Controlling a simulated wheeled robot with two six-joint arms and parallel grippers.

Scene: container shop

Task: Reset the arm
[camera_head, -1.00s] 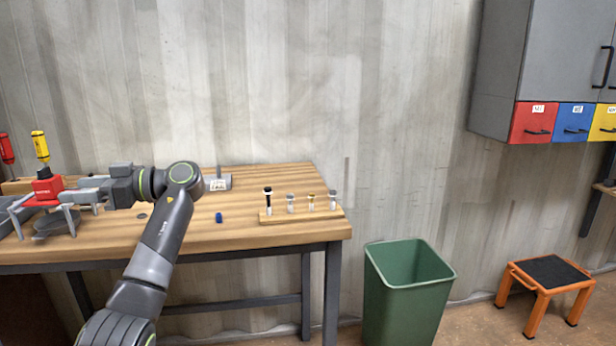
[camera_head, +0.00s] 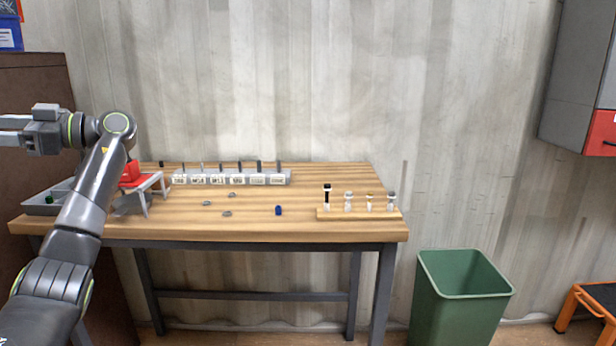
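My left arm comes in from the lower left, and its dark grey links and round joint stand in front of the table's left part. My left gripper (camera_head: 12,130) points left at the left edge, above table height. Its two fingers show with a gap between them, nothing is seen in the gap, and the tips are cut off by the edge. My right gripper is not in view.
The wooden table (camera_head: 300,230) holds a red thing (camera_head: 131,173) by a grey stand (camera_head: 146,192), a labelled rack (camera_head: 232,178), a blue piece (camera_head: 279,210) and a wooden vial holder (camera_head: 358,214). A green bin (camera_head: 462,300) stands right. A brown cabinet (camera_head: 35,85) is behind the arm.

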